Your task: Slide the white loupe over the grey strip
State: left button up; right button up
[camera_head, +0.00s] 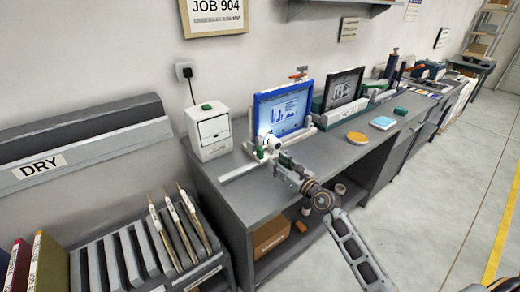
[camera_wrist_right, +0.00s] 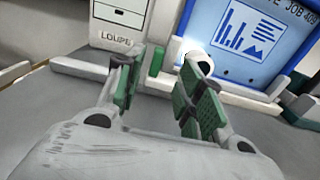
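The white loupe (camera_head: 271,143) stands on the dark grey bench in front of the blue-framed screen. In the right wrist view it is a white rounded shape (camera_wrist_right: 186,46), partly hidden behind the right-hand finger. A pale grey strip (camera_head: 238,172) lies flat on the bench, left of the loupe; its far end is near the loupe. A pale bar, probably this strip, shows in the right wrist view (camera_wrist_right: 78,69). My right gripper (camera_head: 281,162) is just in front of the loupe. Its green-padded fingers (camera_wrist_right: 163,88) are apart with nothing visibly held between them. My left gripper is out of view.
A white box labelled LOUPE (camera_head: 211,132) stands behind the strip. The blue-framed screen (camera_head: 283,110) and a dark screen (camera_head: 343,90) stand along the wall. The front left bench top is clear.

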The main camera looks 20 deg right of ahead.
aim_at(262, 151)
jog(key=shift+x, duration=5.85)
jog(key=shift+c, duration=0.4)
grip_shut()
